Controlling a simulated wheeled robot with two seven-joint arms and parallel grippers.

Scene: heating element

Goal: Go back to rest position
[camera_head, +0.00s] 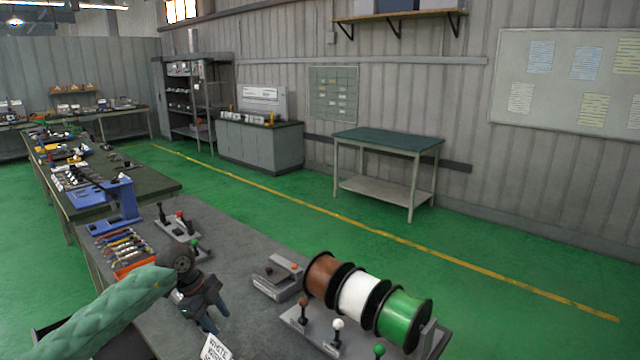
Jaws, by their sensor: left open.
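My left gripper (208,311) shows at the lower left of the head view, on the end of my green-sleeved left arm. It is open, its fingers point down over the near grey table (240,245), and I see nothing between them. A white label with printed letters (215,348) stands just below it, partly cut off by the frame edge. My right gripper does not show.
Brown, white and green wire spools (357,295) stand right of the gripper, with knobbed levers in front. A small grey device (278,278) sits between. An orange tray of tools (133,262) and a blue stand (122,205) lie behind.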

